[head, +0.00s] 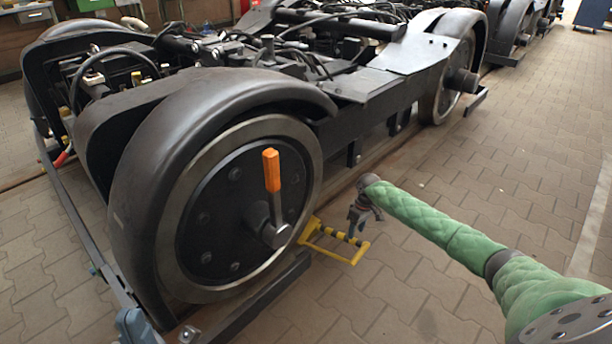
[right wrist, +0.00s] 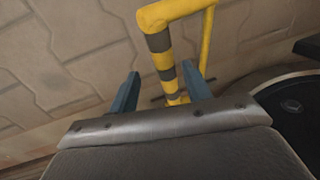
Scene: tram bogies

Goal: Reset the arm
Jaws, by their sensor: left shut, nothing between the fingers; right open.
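My right gripper (head: 357,222) hangs at the end of the green-sleeved arm, beside the large wheel (head: 215,235). It points down at a yellow frame (head: 352,260) with a black-and-yellow striped bar. In the right wrist view, the open fingers (right wrist: 160,85) stand on either side of the striped bar (right wrist: 161,60). I cannot tell whether they touch it. An orange-handled lever (head: 271,171) stands upright on the wheel hub.
The dark bogie frame (head: 365,85) fills the upper middle, with cables and a second wheel (head: 452,80) farther back. A dark rail (head: 250,300) runs along the floor below the near wheel. Paved floor (head: 530,190) is clear on the right.

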